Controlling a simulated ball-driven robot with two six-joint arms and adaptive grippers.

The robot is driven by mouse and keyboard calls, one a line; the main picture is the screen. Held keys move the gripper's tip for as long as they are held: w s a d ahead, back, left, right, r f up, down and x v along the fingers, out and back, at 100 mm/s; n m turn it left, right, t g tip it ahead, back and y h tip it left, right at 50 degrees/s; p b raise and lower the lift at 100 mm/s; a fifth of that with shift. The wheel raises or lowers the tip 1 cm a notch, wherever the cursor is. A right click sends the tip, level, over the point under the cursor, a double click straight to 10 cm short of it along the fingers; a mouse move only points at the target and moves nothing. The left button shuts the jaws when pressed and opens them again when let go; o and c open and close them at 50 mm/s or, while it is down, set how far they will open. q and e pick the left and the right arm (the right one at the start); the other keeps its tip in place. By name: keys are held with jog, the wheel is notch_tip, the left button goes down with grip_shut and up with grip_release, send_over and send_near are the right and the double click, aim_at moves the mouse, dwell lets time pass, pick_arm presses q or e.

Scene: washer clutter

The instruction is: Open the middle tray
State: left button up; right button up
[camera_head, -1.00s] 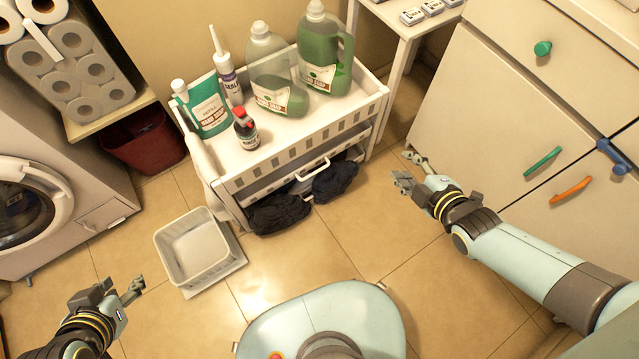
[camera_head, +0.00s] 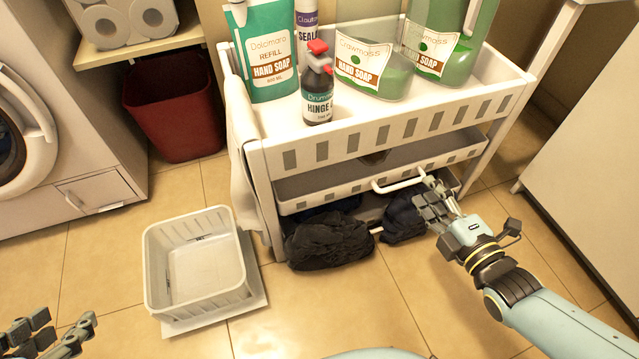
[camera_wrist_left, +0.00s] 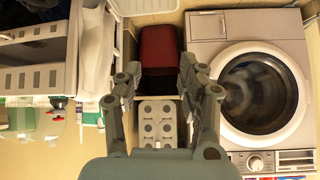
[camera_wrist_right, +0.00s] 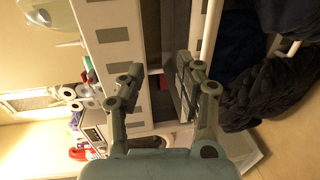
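The middle tray (camera_head: 310,188) is a pale grey tray with a slotted front, under the top tray of a white cart. Its white bar handle (camera_head: 398,184) juts from the front; a white bar (camera_wrist_right: 212,32), apparently this handle, also shows in the right wrist view. My right gripper (camera_head: 432,200) is open at the right end of the handle, with its fingers empty. Whether it touches the handle I cannot tell. My left gripper (camera_head: 50,332) is open and empty at the lower left, far from the cart. It also shows open in the left wrist view (camera_wrist_left: 158,70).
The cart's top tray (camera_head: 400,125) holds several soap and oil bottles. Dark cloths (camera_head: 328,240) lie below the middle tray. A white basket (camera_head: 200,262) stands on the floor at left. A red bin (camera_head: 172,110) and washing machine (camera_wrist_left: 262,85) are farther left. Front floor is clear.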

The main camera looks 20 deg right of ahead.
jog(key=b, duration=0.3)
send_near(399, 185)
pick_arm(q)
jog(key=s+f+t+b, duration=0.35)
jog(key=s+f, duration=0.25)
jog(key=f, duration=0.4)
pick_arm(e)
jog(key=shift+g, duration=0.3)
jog(key=x, duration=1)
jog(key=shift+f+b, duration=0.1)
jog(key=shift+b, duration=0.3)
jog(key=shift+w, duration=0.1)
pick_arm(q)
jog(key=w+d+r+t, duration=0.1)
jog(key=w+r+t, duration=0.2)
jog(key=w+r, duration=0.4)
jog(key=shift+d+m+h, duration=0.15)
jog(key=shift+m+h, duration=0.25)
jog(key=shift+r, duration=0.1)
pick_arm(e)
jog(key=shift+c, duration=0.4)
grip_shut()
